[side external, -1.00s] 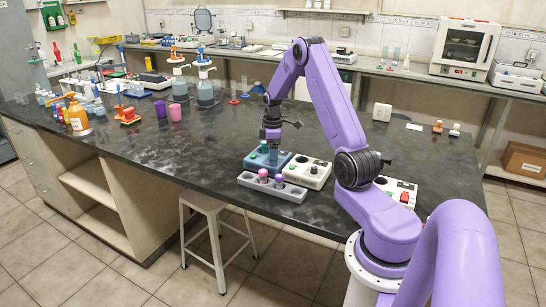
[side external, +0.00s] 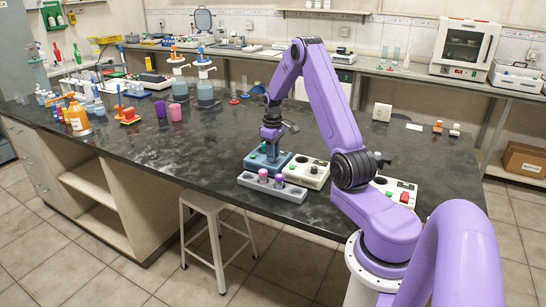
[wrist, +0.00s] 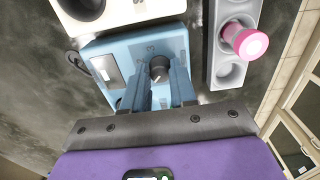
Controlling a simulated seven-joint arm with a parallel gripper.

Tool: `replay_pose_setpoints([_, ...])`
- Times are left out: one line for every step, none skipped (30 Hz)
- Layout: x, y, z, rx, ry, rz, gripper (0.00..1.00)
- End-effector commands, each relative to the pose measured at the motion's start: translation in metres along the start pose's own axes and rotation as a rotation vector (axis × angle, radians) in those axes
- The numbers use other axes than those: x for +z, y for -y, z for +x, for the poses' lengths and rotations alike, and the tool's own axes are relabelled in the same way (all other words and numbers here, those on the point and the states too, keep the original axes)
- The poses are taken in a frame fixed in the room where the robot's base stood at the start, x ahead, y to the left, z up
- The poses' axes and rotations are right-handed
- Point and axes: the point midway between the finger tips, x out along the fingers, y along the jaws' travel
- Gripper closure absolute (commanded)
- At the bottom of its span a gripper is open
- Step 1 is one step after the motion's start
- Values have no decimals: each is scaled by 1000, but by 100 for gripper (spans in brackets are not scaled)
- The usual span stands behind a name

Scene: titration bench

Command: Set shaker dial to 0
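The shaker is a blue box on the dark bench, in the side external view (side external: 285,160) and large in the wrist view (wrist: 118,45). Its dark round dial (wrist: 159,66) shows in the wrist view, with small printed digits around it, partly hidden by the fingers. A pale line marks the dial, but its exact setting is too small to read. My gripper (wrist: 161,84) points down over the shaker, its two fingers apart on either side of the dial. I cannot tell whether they touch it. The side external view also shows my gripper (side external: 271,146) low over the shaker.
A grey rack (side external: 290,194) with pink-capped and purple-capped vials stands in front of the shaker; one pink cap (wrist: 250,42) shows in the wrist view. A white device (side external: 316,176) stands close on the right. Another white device with a red switch (side external: 404,197) stands farther right.

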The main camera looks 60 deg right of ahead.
Motion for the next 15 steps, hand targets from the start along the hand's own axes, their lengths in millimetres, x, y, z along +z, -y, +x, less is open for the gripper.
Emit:
replay_pose_setpoints([0, 0, 0, 0, 0, 0, 91])
replay_pose_setpoints([0, 0, 0, 0, 0, 0, 91])
replay_pose_setpoints([0, 0, 0, 0, 0, -3, 90])
replay_pose_setpoints([0, 0, 0, 0, 0, -9, 90])
replay_pose_setpoints([0, 0, 0, 0, 0, -21, 90])
replay_pose_setpoints([0, 0, 0, 0, 0, -46, 90])
replay_pose_setpoints([0, 0, 0, 0, 0, -72, 90])
replay_pose_setpoints([0, 0, 0, 0, 0, -103, 90])
replay_pose_setpoints([0, 0, 0, 0, 0, -151, 90])
replay_pose_setpoints([0, 0, 0, 0, 0, -187, 90])
replay_pose_setpoints([0, 0, 0, 0, 0, -223, 90])
replay_pose_setpoints([0, 0, 0, 0, 0, -269, 90])
replay_pose_setpoints([0, 0, 0, 0, 0, -304, 90])
replay_pose_setpoints([0, 0, 0, 0, 0, -338, 90])
replay_pose_setpoints([0, 0, 0, 0, 0, -383, 90])
